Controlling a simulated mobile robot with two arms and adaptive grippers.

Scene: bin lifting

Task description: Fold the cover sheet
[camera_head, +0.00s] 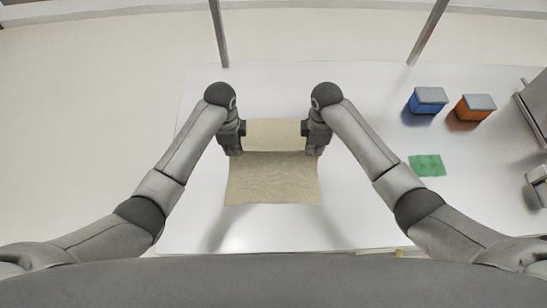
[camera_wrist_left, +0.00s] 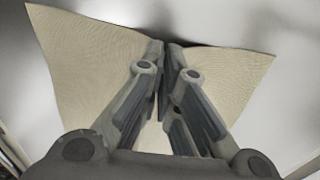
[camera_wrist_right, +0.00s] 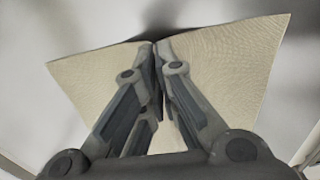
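The cover sheet (camera_head: 272,182) is a beige woven cloth over the white table, in the middle of the head view. Its far part stands up between my two grippers and its near part spreads toward me. My left gripper (camera_head: 231,150) is at the sheet's left side, and my right gripper (camera_head: 316,150) is at its right side. In the left wrist view the fingers (camera_wrist_left: 166,50) are closed together on the sheet. In the right wrist view the fingers (camera_wrist_right: 156,50) are also closed on it, with cloth on both sides. The fingertips are partly hidden in the head view.
A blue box (camera_head: 428,100) and an orange box (camera_head: 474,107) with grey lids stand on the table (camera_head: 350,225) at the right. A green cloth (camera_head: 427,165) lies nearer. Metal equipment (camera_head: 535,105) is at the far right edge. The table's front is clear.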

